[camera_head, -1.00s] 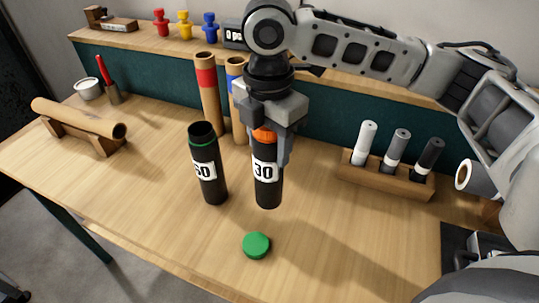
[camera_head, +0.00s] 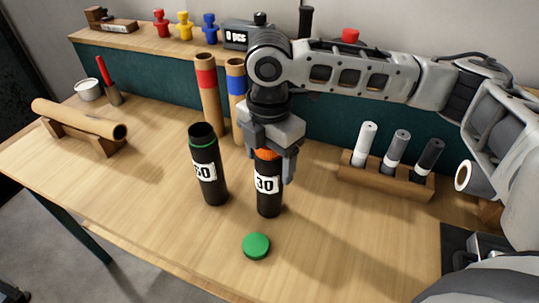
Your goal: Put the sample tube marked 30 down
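The black sample tube marked 30 (camera_head: 268,197), with an orange cap (camera_head: 265,154), is upright on the right half of the table's middle. My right gripper (camera_head: 268,158) points down from above, its fingers closed around the tube's top at the cap. The tube's base is at or very close to the tabletop; I cannot tell if it touches. My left gripper is not in view.
An uncapped black tube with a green ring (camera_head: 206,179), its label partly turned away, stands just left. A green cap (camera_head: 256,245) lies in front. A wooden rack (camera_head: 386,182) with several markers is right. Cardboard tubes (camera_head: 208,107) stand behind. The front left table is clear.

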